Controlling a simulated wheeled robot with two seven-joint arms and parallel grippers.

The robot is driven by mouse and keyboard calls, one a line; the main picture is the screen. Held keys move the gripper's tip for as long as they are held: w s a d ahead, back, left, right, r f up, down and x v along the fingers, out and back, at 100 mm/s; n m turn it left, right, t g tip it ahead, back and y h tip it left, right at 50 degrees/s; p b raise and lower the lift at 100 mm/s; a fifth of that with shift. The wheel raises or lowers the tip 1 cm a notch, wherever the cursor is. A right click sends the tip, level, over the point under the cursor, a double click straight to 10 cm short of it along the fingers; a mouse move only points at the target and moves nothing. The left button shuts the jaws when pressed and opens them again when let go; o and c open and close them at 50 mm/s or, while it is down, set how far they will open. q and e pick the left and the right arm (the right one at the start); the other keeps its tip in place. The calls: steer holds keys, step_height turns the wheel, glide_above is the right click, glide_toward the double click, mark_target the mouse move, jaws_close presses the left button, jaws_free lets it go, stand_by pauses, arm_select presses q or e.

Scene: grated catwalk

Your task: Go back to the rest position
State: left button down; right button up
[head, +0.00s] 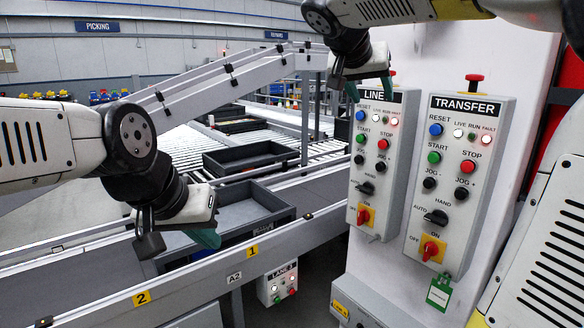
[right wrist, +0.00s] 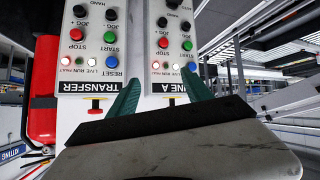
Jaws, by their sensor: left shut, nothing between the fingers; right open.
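My left gripper (head: 204,236) is shut and empty, with its teal fingertips hanging over the conveyor beside the near grey tray. My right gripper (head: 368,90) is open at the top of the LINE panel (head: 366,189), partly covering its label. In the right wrist view its two teal fingers (right wrist: 161,92) are spread apart, with nothing between them, in front of the upside-down LINE A and TRANSFER panels. I cannot tell from these views whether a finger touches the panel. The TRANSFER panel (head: 441,197) stands to the right of the LINE panel.
A grey tray (head: 278,202) lies on the near conveyor and a dark tray (head: 250,172) behind it. A small LANE box (head: 278,284) hangs below the conveyor edge. Red-orange switches (head: 363,215) and a green tag (head: 439,293) stick out around the panels.

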steer(key=s+a+f+n+g+y, duration=0.2)
steer(key=s+f+n+y, duration=0.3)
steer(key=s+f, duration=1.7)
steer(key=a+y, duration=0.1)
steer(key=y, duration=0.2)
steer(key=shift+s+g, duration=0.3)
